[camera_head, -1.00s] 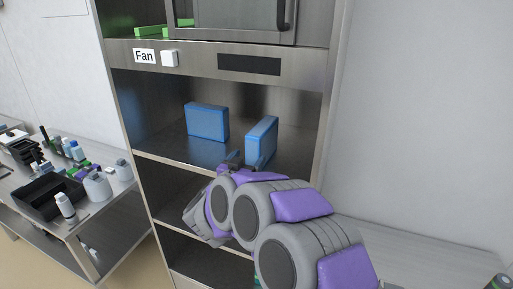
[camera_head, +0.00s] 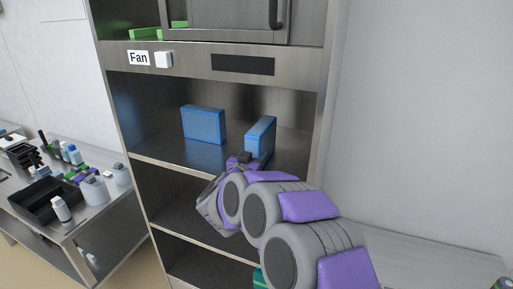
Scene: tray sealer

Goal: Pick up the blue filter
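Two blue filters, flat upright boxes, stand on the metal shelf (camera_head: 165,152) under the Fan panel. The left blue filter (camera_head: 204,125) faces me broadly and stands farther back. The right blue filter (camera_head: 260,138) stands turned more edge-on, nearer the shelf's right side. My gripper (camera_head: 243,158) is at the shelf's front edge, just at the lower left of the right filter. Its fingers are small and partly hidden by my arm, so I cannot tell whether they touch the filter or how far apart they are.
The cabinet has side walls close to the right filter and lower shelves below. A closed door (camera_head: 225,20) with a handle is above, beside green items (camera_head: 146,34). At left is a metal table (camera_head: 100,208) with a black tray (camera_head: 45,203) and bottles. A pale bench is at right.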

